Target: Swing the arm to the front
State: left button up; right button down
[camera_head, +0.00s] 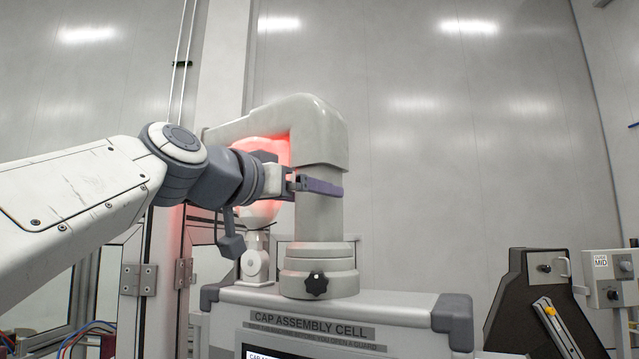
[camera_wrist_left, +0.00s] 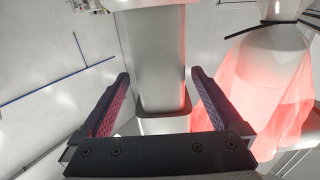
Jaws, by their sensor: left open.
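A pale grey arm (camera_head: 318,130) bends over at an elbow and stands on a round collar with a black star knob (camera_head: 317,284), on top of the cap assembly cell. My left gripper (camera_head: 325,187) comes in from the left and crosses in front of the arm's upright part. In the left wrist view my left gripper (camera_wrist_left: 160,76) is open, with a grey post-like part (camera_wrist_left: 158,50), seemingly this arm, showing between its two fingers. I cannot tell whether the fingers touch it. My right gripper is not in view.
The cell's console (camera_head: 390,303) has dark corner bumpers. A red-lit white shape (camera_head: 262,212) is close behind my left wrist; red-lit material (camera_wrist_left: 270,95) shows at right in the wrist view. Space right of the arm looks free.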

pick_arm(q)
jog(key=shift+p+x, duration=0.8)
jog(key=shift+x, duration=1.2)
